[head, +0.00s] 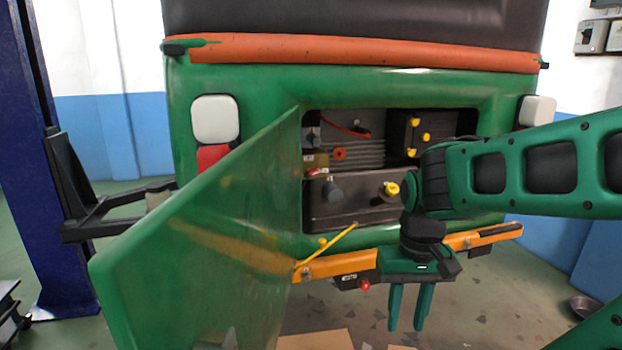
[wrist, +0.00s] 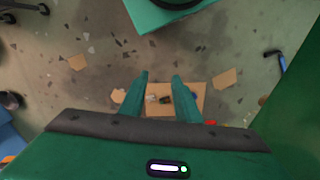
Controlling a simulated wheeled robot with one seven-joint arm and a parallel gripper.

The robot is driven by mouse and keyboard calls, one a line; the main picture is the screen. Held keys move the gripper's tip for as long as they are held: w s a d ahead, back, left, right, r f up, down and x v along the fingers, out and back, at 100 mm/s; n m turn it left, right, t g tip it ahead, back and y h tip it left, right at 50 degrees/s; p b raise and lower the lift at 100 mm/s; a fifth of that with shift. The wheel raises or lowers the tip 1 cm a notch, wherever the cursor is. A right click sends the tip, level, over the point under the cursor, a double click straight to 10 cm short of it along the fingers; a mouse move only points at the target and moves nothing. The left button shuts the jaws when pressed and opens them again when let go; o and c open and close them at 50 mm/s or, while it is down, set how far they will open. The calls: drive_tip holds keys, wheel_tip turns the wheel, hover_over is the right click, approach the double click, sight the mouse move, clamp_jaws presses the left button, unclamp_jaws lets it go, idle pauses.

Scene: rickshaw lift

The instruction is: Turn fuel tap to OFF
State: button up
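The green rickshaw's rear engine bay (head: 350,205) is open in the head view. A small red part (head: 314,172) sits below a tan plate (head: 315,158) at the bay's left side, with a dark knob (head: 331,190) below it. An orange-red round part (head: 339,153) is beside the plate. I cannot tell for certain which is the fuel tap or how it is set. My gripper (head: 405,325) hangs fingers down below and right of these parts, in front of the bumper. It also shows in the wrist view (wrist: 158,85). Its fingers are apart and empty.
The green engine cover (head: 205,245) hangs open at the left, near the bay's left parts. A yellow rod (head: 325,248) slants beside it. An orange bumper (head: 335,265) crosses below the bay. Yellow caps (head: 392,188) are inside. Cardboard (wrist: 190,92) lies on the floor below my gripper.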

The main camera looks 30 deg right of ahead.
drive_tip(key=m+t+y, duration=0.1)
drive_tip(key=m+t, duration=0.6)
drive_tip(key=t, duration=1)
approach(312, 175)
drive_tip(key=w, duration=0.6)
drive_tip(key=w+f, duration=0.1)
drive_tip(key=w, duration=0.2)
drive_tip(key=shift+a, duration=0.25)
